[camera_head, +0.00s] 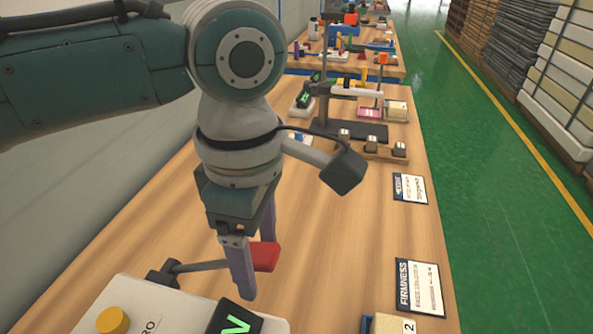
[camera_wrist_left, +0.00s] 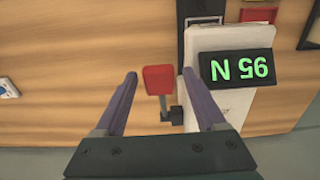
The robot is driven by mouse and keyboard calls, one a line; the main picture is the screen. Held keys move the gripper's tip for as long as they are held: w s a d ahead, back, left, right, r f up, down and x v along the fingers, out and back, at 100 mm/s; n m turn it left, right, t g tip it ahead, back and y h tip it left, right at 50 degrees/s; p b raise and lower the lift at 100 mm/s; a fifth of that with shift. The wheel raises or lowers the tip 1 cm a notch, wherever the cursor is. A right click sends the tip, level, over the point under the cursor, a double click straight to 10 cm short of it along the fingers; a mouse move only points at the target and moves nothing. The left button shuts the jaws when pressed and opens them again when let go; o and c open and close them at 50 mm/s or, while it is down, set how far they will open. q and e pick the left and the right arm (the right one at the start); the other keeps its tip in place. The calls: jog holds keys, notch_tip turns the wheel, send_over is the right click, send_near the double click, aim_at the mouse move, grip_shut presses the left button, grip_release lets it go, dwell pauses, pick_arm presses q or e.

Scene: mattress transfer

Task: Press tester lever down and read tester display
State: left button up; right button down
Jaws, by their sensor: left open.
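The tester (camera_head: 160,312) stands at the bottom of the head view, partly cut off. Its lever runs right to a red handle (camera_head: 268,255), which also shows in the left wrist view (camera_wrist_left: 158,80). My left gripper (camera_head: 257,270) is open over the handle. In the left wrist view the handle lies between its fingers, apart from both. The tester display (camera_wrist_left: 236,67) is lit green and upside down there: an N and two digits, a 5 with a 9 or 6. In the head view the display is cut off. My right gripper is not in view.
A FIRMNESS card (camera_head: 419,287) and another card (camera_head: 410,189) lie along the table's right edge. A block marked 2 (camera_head: 394,324) stands at the bottom. Farther back are a dark-based stand (camera_head: 345,131) and small blocks on a wooden rack (camera_head: 372,149). The table between is clear.

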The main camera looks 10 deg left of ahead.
pick_arm(q)
jog(key=shift+c, duration=0.2)
grip_shut()
dwell(0.3)
jog(key=shift+r, duration=0.1)
dwell(0.7)
